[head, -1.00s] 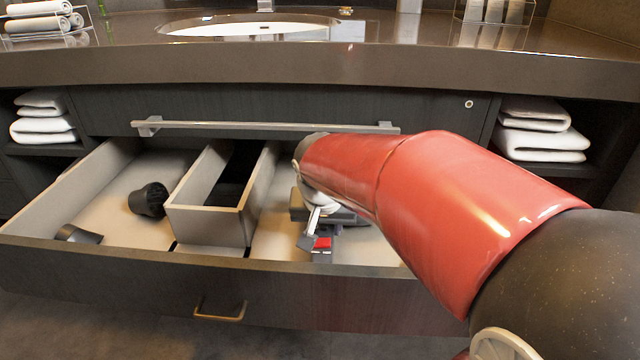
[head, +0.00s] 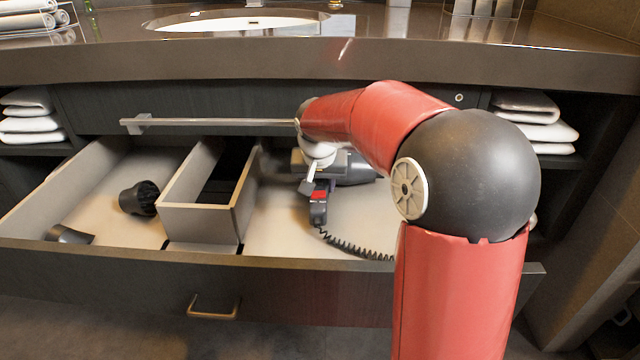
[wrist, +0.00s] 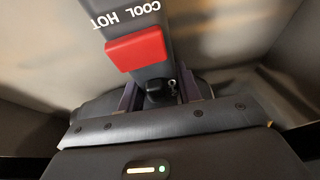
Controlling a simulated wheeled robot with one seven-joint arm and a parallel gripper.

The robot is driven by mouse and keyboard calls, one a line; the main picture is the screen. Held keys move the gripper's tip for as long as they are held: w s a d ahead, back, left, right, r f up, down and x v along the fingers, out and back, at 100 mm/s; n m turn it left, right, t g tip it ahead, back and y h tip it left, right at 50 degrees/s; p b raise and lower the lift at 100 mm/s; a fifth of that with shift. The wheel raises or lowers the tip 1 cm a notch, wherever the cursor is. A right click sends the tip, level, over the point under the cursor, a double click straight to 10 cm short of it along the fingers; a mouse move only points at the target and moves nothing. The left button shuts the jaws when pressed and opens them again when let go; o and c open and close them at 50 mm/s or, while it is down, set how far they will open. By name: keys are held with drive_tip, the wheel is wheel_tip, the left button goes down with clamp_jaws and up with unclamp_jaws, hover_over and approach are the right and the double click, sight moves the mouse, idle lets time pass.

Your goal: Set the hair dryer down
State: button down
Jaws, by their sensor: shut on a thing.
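The hair dryer (head: 357,168) is dark grey, with a red switch on its handle and a coiled cord. In the head view it is in the right part of the open drawer (head: 280,238), its barrel lying across and its handle towards the drawer front. My gripper (head: 317,184) is over it, shut on the handle. In the wrist view the handle (wrist: 150,22), marked COOL HOT, runs up from between the fingers of my gripper (wrist: 160,92). My arm hides part of the barrel. I cannot tell whether the dryer touches the drawer floor.
A divider box (head: 200,216) stands in the drawer's middle. A round diffuser-like attachment (head: 139,198) and a dark nozzle (head: 68,235) lie in the left part. A long handle bar (head: 210,122) runs behind the drawer, under the countertop (head: 300,60). Folded towels (head: 535,121) sit on the side shelves.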

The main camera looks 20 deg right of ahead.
drive_tip(key=shift+f, duration=0.15)
drive_tip(key=c, duration=1)
unclamp_jaws()
drive_tip(key=shift+o, duration=0.2)
drive_tip(key=shift+r, duration=0.25)
drive_tip(key=v, duration=0.2)
drive_tip(key=shift+s+r+p, duration=0.1)
drive_tip(key=shift+r+p, duration=0.15)
drive_tip(key=shift+p, duration=0.05)
drive_tip(key=s+a, duration=0.1)
drive_tip(key=s, duration=0.3)
drive_tip(key=s+a, duration=0.1)
drive_tip(key=s, duration=0.2)
drive_tip(key=s+a, duration=0.2)
drive_tip(key=s, duration=0.2)
drive_tip(key=shift+s, duration=0.35)
